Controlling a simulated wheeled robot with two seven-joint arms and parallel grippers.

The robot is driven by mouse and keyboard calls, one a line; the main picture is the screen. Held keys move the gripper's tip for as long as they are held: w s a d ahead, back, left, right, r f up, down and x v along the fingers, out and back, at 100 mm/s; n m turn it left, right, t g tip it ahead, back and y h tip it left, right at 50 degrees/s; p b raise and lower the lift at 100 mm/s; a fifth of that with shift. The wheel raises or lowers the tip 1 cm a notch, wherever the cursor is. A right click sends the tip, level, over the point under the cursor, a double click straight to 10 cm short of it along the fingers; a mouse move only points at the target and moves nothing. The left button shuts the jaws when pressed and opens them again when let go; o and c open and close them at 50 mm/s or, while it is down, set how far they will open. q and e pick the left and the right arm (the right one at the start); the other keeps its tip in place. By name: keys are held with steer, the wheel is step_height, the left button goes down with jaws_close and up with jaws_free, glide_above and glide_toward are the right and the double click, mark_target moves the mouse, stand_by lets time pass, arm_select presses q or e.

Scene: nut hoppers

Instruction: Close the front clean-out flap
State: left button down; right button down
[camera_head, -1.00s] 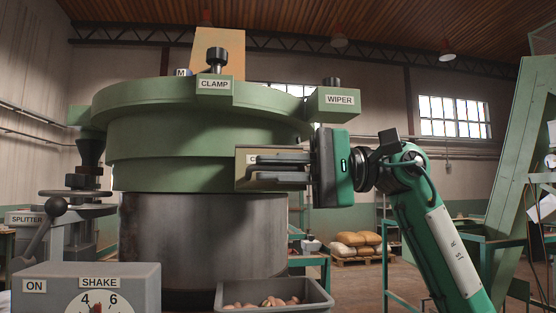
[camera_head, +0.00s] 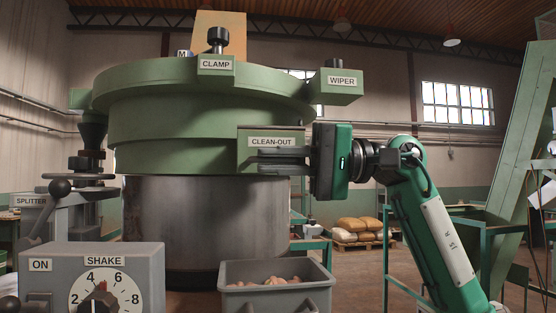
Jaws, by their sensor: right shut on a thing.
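The clean-out flap (camera_head: 271,140) is a green plate labelled CLEAN-OUT on the front right of the round green machine body (camera_head: 175,118). Its labelled face is toward me and looks about upright, close against the body. My right gripper (camera_head: 262,160) reaches in from the right, its dark fingers lying level across the lower part of the flap, just under the label. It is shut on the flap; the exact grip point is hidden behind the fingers. Whether the flap sits flush cannot be told. My left gripper is out of view.
A grey box with a SHAKE dial (camera_head: 104,287) stands front left. A grey bin (camera_head: 318,290) with nuts stands below the flap. The CLAMP knob (camera_head: 217,38) and WIPER block (camera_head: 340,88) are above. A green frame (camera_head: 520,150) stands at right.

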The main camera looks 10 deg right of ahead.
steer(key=shift+d+r, duration=0.1)
steer(key=shift+r, duration=0.05)
steer(key=c, duration=1.5)
jaws_free()
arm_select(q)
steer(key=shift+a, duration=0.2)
